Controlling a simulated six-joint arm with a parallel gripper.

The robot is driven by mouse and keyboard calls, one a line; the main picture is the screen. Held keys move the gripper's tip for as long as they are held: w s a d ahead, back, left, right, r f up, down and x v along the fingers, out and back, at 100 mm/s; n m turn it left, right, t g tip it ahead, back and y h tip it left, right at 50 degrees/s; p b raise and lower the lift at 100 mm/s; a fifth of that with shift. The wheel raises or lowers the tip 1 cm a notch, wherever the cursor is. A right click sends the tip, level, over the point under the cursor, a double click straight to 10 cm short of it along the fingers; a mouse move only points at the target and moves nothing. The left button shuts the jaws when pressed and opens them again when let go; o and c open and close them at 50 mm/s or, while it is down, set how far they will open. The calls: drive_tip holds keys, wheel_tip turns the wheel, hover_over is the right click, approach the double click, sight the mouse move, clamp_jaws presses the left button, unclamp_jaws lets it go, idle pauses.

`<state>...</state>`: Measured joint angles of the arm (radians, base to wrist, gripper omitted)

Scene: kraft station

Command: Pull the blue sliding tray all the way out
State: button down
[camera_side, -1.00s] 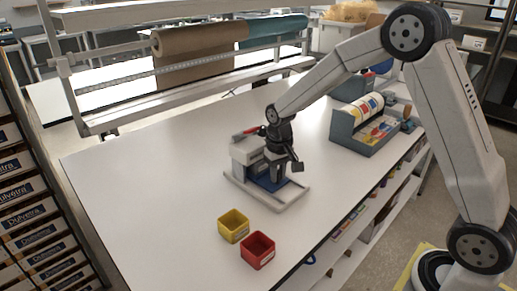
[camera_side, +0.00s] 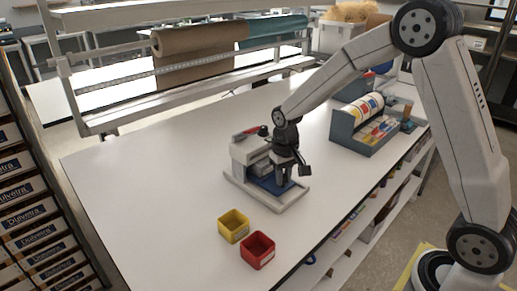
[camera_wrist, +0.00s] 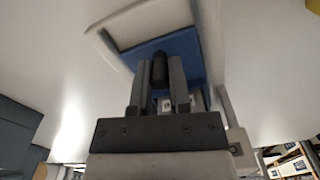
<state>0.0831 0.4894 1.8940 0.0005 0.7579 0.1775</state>
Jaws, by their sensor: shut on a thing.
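The blue sliding tray (camera_side: 266,184) sticks part way out of its pale grey housing (camera_side: 243,157) and lies on the housing's flat base. In the wrist view the tray (camera_wrist: 190,45) shows as a blue surface with a dark upright handle (camera_wrist: 159,68) at its near edge. My gripper (camera_side: 284,179) points down at the tray's outer end and hides part of it. In the wrist view the fingers of my gripper (camera_wrist: 160,85) are closed on the handle, one on each side. The tray's inner end is hidden by the housing.
A yellow bin (camera_side: 233,226) and a red bin (camera_side: 257,251) stand on the white table (camera_side: 150,190) in front of the housing. A grey rack with colourful items (camera_side: 372,128) stands at the right. A red-handled thing (camera_side: 250,131) lies on top of the housing.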

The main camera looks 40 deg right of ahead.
drive_tip(key=shift+s, duration=4.2)
drive_tip(key=c, duration=0.6)
unclamp_jaws()
drive_tip(key=shift+s, duration=0.1)
drive_tip(key=shift+r, duration=0.1)
drive_tip(key=shift+r, duration=3.85)
drive_tip(key=shift+f, duration=0.1)
drive_tip(key=shift+s+a+f+n+t, duration=0.5)
drive_tip(key=shift+s+a+f, duration=0.1)
drive_tip(key=shift+s+f, duration=0.45)
drive_tip(key=shift+s+a+f+n+t, duration=0.35)
drive_tip(key=shift+s+a+f+n, duration=0.2)
drive_tip(key=shift+s+f, duration=0.5)
drive_tip(key=shift+s+a+f+n+t, duration=0.45)
drive_tip(key=shift+s+a+f, duration=0.2)
drive_tip(key=shift+s+f, duration=0.4)
